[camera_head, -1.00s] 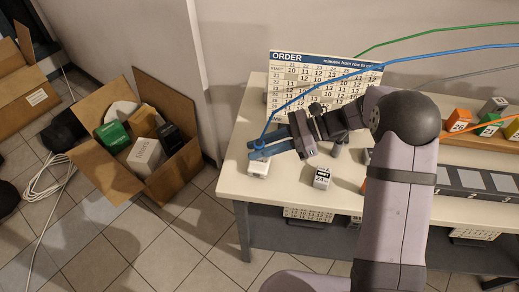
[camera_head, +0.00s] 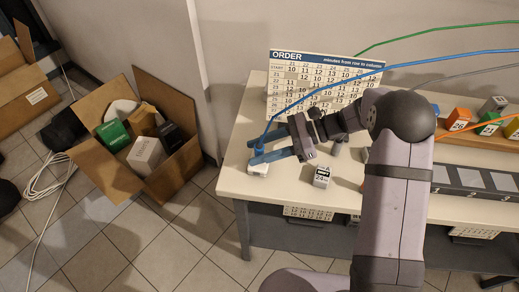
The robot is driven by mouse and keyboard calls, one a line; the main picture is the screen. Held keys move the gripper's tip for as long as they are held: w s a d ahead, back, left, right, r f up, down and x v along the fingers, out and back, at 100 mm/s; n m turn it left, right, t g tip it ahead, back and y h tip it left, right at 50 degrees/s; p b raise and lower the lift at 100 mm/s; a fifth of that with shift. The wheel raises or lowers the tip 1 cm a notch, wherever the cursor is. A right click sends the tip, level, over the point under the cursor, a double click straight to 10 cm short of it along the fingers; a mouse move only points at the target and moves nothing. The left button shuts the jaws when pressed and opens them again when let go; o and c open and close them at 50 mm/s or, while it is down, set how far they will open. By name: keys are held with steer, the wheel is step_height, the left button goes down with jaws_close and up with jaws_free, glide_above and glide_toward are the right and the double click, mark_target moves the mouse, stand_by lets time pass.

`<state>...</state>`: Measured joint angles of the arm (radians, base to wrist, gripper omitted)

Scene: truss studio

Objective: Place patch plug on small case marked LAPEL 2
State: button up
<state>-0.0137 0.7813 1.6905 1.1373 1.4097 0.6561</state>
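My gripper (camera_head: 258,148) is at the left end of the table, its two blue fingers spread apart. A small white case (camera_head: 258,169) lies just below the fingers, partly covered by them; its marking cannot be read. The blue cable (camera_head: 268,124) comes down to a spot between the fingers, above the white case. The patch plug at its end is too small and too hidden to make out, so I cannot tell whether it touches the case.
The ORDER chart (camera_head: 283,57) stands behind. Orange, green and grey blocks sit in a wooden tray (camera_head: 455,146) at the right. An open cardboard box (camera_head: 165,185) is on the floor left of the table (camera_head: 290,190).

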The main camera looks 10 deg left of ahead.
steer(key=b+v, duration=0.3)
steer(key=v, duration=0.9)
steer(key=s+d+f+n+h, duration=0.1)
steer(key=s+h, duration=0.1)
steer(key=s, duration=0.1)
steer(key=s+d+f+n+h, duration=0.1)
steer(key=s+f+n+h, duration=0.1)
steer(key=s, duration=0.1)
steer(key=s+d+f+n+h, duration=0.1)
steer(key=s+f+h, duration=0.1)
steer(key=s, duration=0.1)
steer(key=shift+s+f+n, duration=0.2)
steer(key=shift+s+n, duration=0.1)
steer(key=shift+n, duration=0.1)
steer(key=s+d+f+n+t+h, duration=0.3)
steer(key=s+d+f+n+h, duration=0.2)
steer(key=s+d+n+h, duration=0.2)
steer(key=shift+s+d+n, duration=1.2)
steer(key=shift+s+n, duration=0.4)
steer(key=shift+n, duration=0.1)
step_height(320, 180, up, 6)
steer(key=p, duration=0.6)
steer(key=shift+f, duration=0.1)
